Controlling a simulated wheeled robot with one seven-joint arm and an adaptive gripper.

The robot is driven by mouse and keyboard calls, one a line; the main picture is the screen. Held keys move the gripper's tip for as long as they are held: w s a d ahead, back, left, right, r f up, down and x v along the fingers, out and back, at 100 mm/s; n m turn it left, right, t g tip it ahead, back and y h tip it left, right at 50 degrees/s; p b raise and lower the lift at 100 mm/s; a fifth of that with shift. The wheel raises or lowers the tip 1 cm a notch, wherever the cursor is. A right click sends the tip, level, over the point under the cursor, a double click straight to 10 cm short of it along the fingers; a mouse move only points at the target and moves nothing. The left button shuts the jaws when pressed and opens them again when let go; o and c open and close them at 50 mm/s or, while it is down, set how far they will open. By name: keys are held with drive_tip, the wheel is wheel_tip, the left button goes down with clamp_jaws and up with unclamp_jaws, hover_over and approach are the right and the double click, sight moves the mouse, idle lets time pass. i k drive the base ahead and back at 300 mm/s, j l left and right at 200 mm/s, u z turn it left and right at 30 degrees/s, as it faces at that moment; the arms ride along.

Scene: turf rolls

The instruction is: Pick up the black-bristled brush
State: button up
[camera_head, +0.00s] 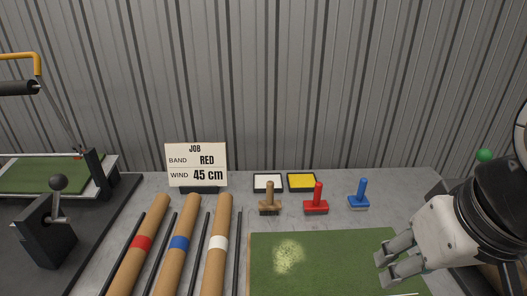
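Three upright-handled brushes stand in a row on the grey table: a wooden brush (269,198), a red brush (317,200) and a blue brush (360,195). A dark strip shows under the red brush's head. The blue brush's underside looks paler, and the wooden one's looks brownish. The bristles are too small to tell apart with certainty. My gripper (382,272) is at the lower right over the green turf, in front of the blue brush and apart from all three. Its two fingers are apart, pointing left, with nothing between them.
A green turf sheet (340,257) with a pale patch covers the front right. Three banded tubes (180,245) and dark rods lie at left. White (267,182) and yellow (301,182) trays sit behind the brushes. A job sign (196,165) reads RED, 45 cm. A corrugated wall stands behind.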

sight(271, 205)
drive_tip(key=j+z, duration=0.1)
drive_tip(key=j, duration=0.35)
drive_tip(key=k+j+z, duration=0.15)
drive_tip(key=j, duration=0.3)
drive_tip(key=k+j+z, duration=0.1)
drive_tip(key=j, duration=0.35)
drive_tip(key=k+j+z, duration=0.15)
drive_tip(key=j, duration=0.3)
drive_tip(key=k+j+z, duration=0.1)
drive_tip(key=j, duration=0.3)
